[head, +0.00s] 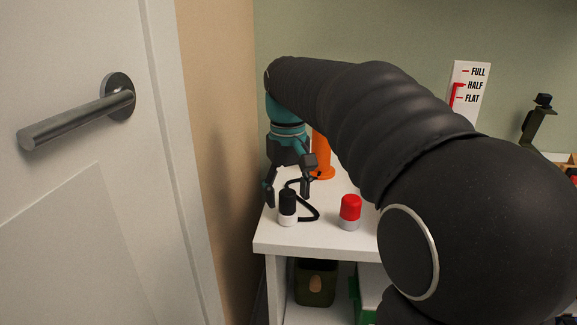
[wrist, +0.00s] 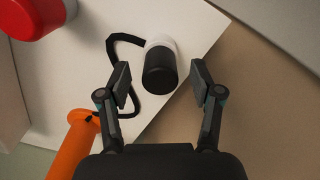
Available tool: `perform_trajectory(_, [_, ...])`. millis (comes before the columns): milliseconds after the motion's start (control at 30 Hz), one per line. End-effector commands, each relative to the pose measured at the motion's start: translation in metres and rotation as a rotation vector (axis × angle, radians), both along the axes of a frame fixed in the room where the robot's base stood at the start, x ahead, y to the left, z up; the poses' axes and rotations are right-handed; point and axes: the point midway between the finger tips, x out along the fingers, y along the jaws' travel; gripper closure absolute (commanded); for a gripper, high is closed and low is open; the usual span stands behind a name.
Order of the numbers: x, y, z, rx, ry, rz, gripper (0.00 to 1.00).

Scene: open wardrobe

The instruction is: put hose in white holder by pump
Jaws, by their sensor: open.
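A black hose end (head: 287,201) stands upright on a white holder (head: 288,220) near the shelf's front left corner. I cannot tell how deep it sits. The thin black hose (head: 313,213) curves behind and right of it towards the orange pump (head: 322,155), which my arm partly hides. In the wrist view the hose end (wrist: 160,72) shows with the white holder (wrist: 162,45) beyond it, and the pump (wrist: 74,148) is at lower left. My gripper (wrist: 160,84) is open, its fingers on either side of the hose end, with gaps visible on both sides.
A red-topped cylinder with a pale base (head: 350,208) stands right of the holder on the white shelf (head: 330,240). A door with a metal handle (head: 80,120) is at left. A FULL/HALF/FLAT sign (head: 467,92) is on the back wall. A dark green box (head: 315,283) sits below.

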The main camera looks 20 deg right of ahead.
Motion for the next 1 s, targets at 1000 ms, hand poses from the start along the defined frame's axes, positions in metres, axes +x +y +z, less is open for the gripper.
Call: perform_trajectory(1000, [0.000,0.000,0.105,0.000,0.000,0.000,0.35])
